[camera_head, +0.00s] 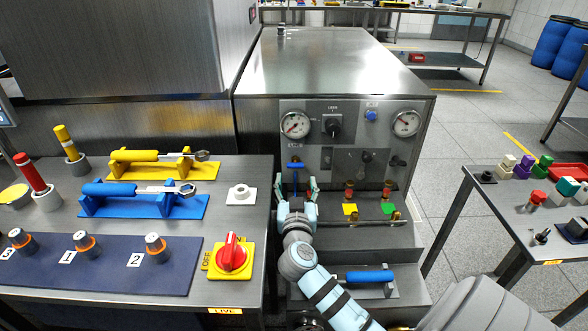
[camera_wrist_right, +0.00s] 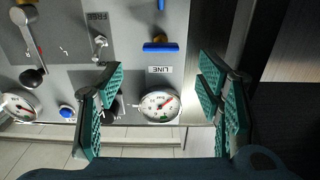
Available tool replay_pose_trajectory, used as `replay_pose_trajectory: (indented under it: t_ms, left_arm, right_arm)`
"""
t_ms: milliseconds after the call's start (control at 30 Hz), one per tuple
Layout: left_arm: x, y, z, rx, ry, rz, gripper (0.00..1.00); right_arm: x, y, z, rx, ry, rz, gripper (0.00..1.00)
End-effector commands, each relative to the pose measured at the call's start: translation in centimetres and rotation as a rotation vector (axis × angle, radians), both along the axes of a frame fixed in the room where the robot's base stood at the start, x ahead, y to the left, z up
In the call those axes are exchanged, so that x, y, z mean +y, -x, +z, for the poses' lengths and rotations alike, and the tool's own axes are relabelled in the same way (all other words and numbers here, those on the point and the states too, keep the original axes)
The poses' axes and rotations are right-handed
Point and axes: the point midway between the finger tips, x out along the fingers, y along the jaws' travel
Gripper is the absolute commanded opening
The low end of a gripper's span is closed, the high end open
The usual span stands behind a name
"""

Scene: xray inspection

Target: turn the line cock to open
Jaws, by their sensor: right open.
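The line cock (camera_head: 295,165) has a short blue handle that lies crosswise on the grey panel, below the left gauge. In the right wrist view, turned upside down, the line cock (camera_wrist_right: 160,48) shows as a blue bar beside the LINE label (camera_wrist_right: 159,70). My right gripper (camera_head: 297,188) is open and empty in front of the panel, just below the handle in the head view. In the right wrist view its fingers (camera_wrist_right: 160,82) stand apart on either side of the cock's column, with no contact visible. My left gripper is not in view.
The panel also carries the left gauge (camera_head: 295,125), a black selector knob (camera_head: 333,126), a blue button (camera_head: 371,115) and a right gauge (camera_head: 405,123). Red-topped valves (camera_head: 349,189) stand to the right of my gripper. A bench edge (camera_head: 268,240) runs close on the left.

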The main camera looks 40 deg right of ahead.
Motion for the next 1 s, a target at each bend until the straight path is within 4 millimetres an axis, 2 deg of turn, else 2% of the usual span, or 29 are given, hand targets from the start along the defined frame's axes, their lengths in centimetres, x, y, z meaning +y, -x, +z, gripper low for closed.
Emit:
replay_pose_trajectory:
  t_ms: [100,300,667,933,1000]
  left_arm:
    - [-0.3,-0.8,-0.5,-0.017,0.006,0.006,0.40]
    - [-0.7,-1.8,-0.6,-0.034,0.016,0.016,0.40]
    - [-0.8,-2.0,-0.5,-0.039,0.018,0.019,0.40]
    - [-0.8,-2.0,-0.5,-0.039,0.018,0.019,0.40]
    - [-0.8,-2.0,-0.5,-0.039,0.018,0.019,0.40]
  right_arm:
    - [-2.0,-2.4,-0.2,-0.001,0.001,0.000,0.60]
    - [-4.1,-5.0,-0.2,0.001,0.000,0.001,0.60]
    - [-4.5,-5.6,-0.1,0.001,-0.002,0.004,0.58]
    - [-4.4,-5.6,-0.1,0.002,-0.001,0.004,0.15]
    - [-4.4,-5.6,-0.1,0.002,-0.001,0.004,0.12]
